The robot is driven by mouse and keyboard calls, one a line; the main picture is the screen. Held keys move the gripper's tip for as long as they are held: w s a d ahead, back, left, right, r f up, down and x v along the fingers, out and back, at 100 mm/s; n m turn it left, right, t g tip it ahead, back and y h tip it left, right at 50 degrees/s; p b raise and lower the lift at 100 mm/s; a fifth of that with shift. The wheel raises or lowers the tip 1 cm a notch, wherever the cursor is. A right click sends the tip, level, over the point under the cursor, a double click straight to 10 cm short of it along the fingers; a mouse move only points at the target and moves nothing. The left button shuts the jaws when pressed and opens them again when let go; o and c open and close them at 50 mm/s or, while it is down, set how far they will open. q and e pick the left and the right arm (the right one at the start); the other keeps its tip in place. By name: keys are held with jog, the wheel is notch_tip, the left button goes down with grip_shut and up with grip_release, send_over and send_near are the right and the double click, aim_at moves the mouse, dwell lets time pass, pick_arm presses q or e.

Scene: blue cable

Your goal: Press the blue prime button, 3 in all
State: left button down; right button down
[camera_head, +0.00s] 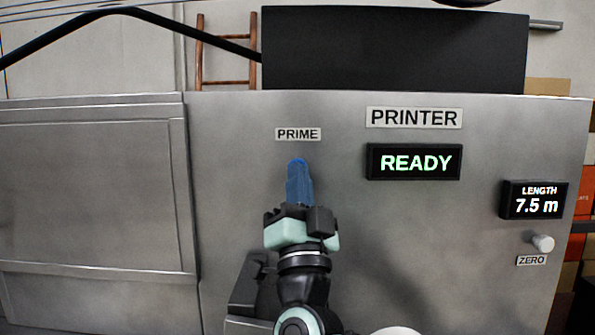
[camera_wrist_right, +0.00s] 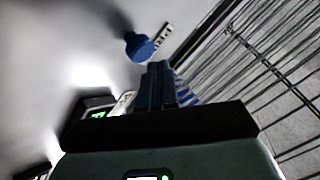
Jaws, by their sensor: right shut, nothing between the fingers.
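The blue prime button (camera_wrist_right: 140,46) stands out from the grey panel beside its label in the right wrist view. In the head view only its bright blue top (camera_head: 297,161) shows under the PRIME label (camera_head: 298,134); my fingers hide the rest. My right gripper (camera_head: 299,182) has blue fingers shut together with nothing between them, pointing at the button. In the right wrist view its fingertips (camera_wrist_right: 158,66) are close beside the button; I cannot tell whether they touch it. My left gripper is in neither view.
The printer's steel front (camera_head: 230,220) fills most of the head view. A READY display (camera_head: 414,162) and a LENGTH display (camera_head: 534,200) reading 7.5 m are to the right. A white ZERO knob (camera_head: 543,243) sticks out below. A black box (camera_head: 395,50) stands on top.

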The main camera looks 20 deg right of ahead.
jog(key=shift+s, duration=0.1)
jog(key=s+b, duration=0.1)
jog(key=s, duration=0.1)
jog(key=s+a+b, duration=0.1)
jog(key=s, duration=0.1)
jog(key=shift+s+a, duration=0.2)
jog(key=shift+s, duration=0.15)
dwell(0.5)
